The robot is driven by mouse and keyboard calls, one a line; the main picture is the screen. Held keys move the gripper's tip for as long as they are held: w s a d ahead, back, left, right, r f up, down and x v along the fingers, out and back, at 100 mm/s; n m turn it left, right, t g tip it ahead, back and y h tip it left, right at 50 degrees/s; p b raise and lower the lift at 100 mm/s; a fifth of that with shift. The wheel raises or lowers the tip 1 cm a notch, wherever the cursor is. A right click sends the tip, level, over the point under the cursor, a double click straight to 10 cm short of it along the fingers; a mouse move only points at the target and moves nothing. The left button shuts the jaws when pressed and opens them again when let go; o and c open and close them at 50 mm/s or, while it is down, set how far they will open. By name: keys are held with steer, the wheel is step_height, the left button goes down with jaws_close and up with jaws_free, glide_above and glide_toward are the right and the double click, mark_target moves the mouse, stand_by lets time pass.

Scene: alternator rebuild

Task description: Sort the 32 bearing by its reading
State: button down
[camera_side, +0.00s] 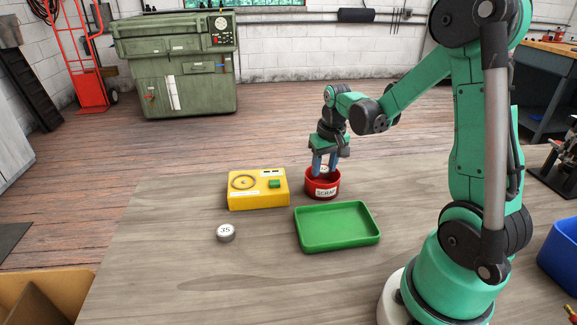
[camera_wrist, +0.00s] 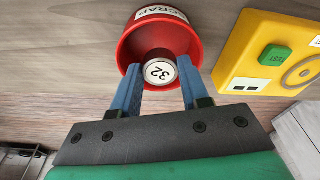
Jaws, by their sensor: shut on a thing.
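The 32 bearing (camera_wrist: 159,70) is a small round piece with a white top marked 32. My gripper (camera_wrist: 159,85) is shut on it, with a blue finger at each side. The wrist view shows the bearing over or inside the red scrap bin (camera_wrist: 198,28); I cannot tell if it touches the bottom. In the side view my gripper (camera_side: 325,167) points down into the red bin (camera_side: 322,192), labelled SCRAP. The yellow tester (camera_side: 258,199) with a green TEST button (camera_wrist: 274,56) stands beside the bin. The green tray (camera_side: 337,243) is empty in front of the bin.
Another bearing (camera_side: 226,232), marked 35, lies on the wooden table (camera_side: 180,270) in front of the tester. A blue bin (camera_side: 560,255) is at the right edge. The table left of the tester is clear.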

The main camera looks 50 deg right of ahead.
stand_by(0.3)
steer(key=shift+c, duration=1.7)
jaws_free()
steer(key=c, duration=0.4)
steer(key=shift+r, duration=4)
steer(key=s+a+n+t, duration=0.1)
steer(key=a+n+t, duration=0.1)
steer(key=a, duration=0.7)
steer(key=s+a+r+n+t+y, duration=0.1)
steer(key=a+n+t, duration=0.2)
steer(key=a, duration=0.5)
steer(key=shift+s+a+n+t, duration=0.3)
steer(key=shift+a+n, duration=0.1)
steer(key=shift+n, duration=0.1)
